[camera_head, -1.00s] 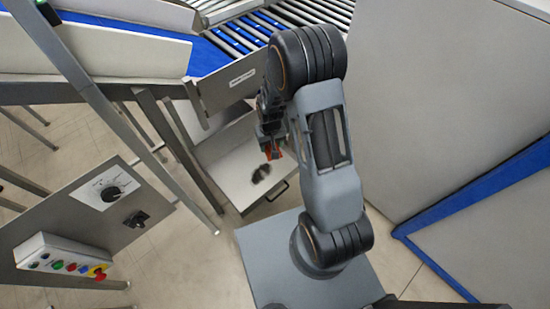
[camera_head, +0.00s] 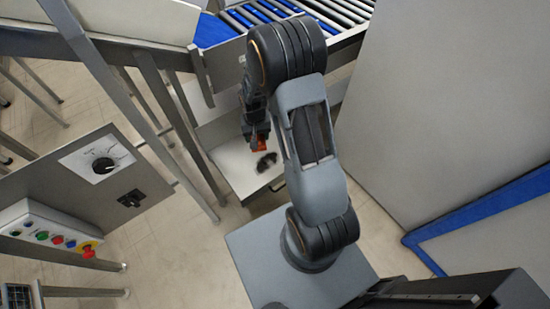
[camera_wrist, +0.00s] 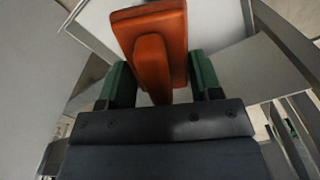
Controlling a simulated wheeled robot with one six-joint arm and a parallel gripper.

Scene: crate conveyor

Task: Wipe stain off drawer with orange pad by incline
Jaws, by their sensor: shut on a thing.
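The open white drawer (camera_head: 236,167) sits under the conveyor in the head view, left of my arm. A dark stain (camera_head: 266,162) lies on its bottom. My gripper (camera_head: 259,143) is over the drawer, shut on the orange pad (camera_head: 260,146). In the wrist view the orange pad (camera_wrist: 151,50) stands between the two green fingers of my gripper (camera_wrist: 163,85), with the pale drawer surface (camera_wrist: 212,22) beyond it. The pad is close to the stain; I cannot tell whether it touches the drawer bottom. The stain cannot be seen in the wrist view.
The roller conveyor (camera_head: 300,18) runs above the drawer. Metal legs and a slanted post (camera_head: 115,85) stand to the left. A control panel with a black knob (camera_head: 97,164) and a button box (camera_head: 48,236) are at lower left. A large grey panel (camera_head: 440,110) closes the right side.

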